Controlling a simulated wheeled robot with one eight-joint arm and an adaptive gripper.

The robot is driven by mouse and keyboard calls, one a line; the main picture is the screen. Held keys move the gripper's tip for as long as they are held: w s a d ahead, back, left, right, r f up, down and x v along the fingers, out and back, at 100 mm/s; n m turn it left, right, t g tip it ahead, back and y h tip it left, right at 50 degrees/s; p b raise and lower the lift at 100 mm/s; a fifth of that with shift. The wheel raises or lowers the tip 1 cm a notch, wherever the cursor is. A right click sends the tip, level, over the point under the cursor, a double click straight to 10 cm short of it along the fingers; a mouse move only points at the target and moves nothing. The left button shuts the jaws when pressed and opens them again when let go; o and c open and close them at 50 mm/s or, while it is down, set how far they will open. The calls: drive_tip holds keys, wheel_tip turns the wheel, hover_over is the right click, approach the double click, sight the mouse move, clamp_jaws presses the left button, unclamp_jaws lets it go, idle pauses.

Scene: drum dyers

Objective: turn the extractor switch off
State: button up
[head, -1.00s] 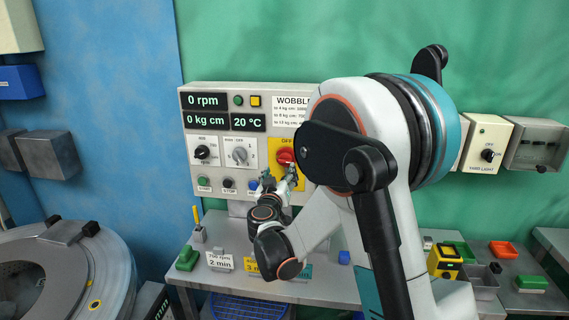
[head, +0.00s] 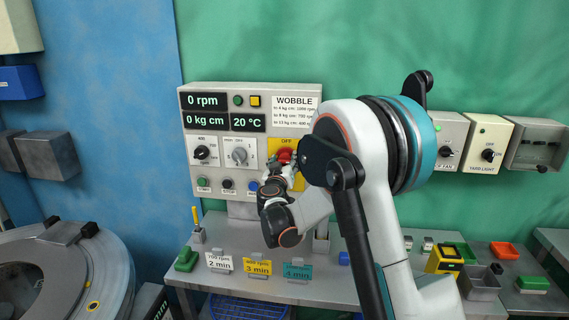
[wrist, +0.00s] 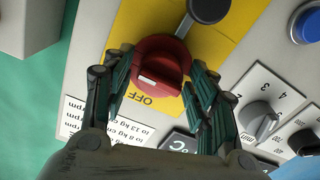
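A grey-white switch box (head: 452,130) with a small dark knob hangs on the green wall, right of my arm; its partly covered label ends in "FAN". I cannot read its knob's setting. My gripper (wrist: 160,68) is at the control panel, well left of that box. Its fingers stand either side of a red rotary switch (wrist: 153,65) on a yellow plate marked OFF; the white mark on this switch faces the OFF lettering. The fingers look spread, with little room beside the switch, and I cannot tell if they touch it. The red switch also shows in the head view (head: 284,155).
A yard light switch box (head: 487,135) is right of the fan box. The control panel (head: 217,178) has displays, knobs and buttons. Below is a bench with coloured cards, a yellow device (head: 443,260) and small trays. A drum machine (head: 75,275) stands at lower left.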

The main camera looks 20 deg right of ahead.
drive_tip(key=c, duration=0.6)
drive_tip(key=shift+n, duration=0.3)
drive_tip(key=n+b, duration=0.1)
drive_tip(key=n, duration=0.2)
drive_tip(key=n+b, duration=0.1)
drive_tip(key=n, duration=0.2)
drive_tip(key=shift+n, duration=0.3)
drive_tip(key=n, duration=0.5)
drive_tip(key=shift+n+b, duration=0.3)
drive_tip(key=shift+b, duration=0.1)
drive_tip(key=n, duration=0.4)
drive_tip(key=shift+n, duration=0.7)
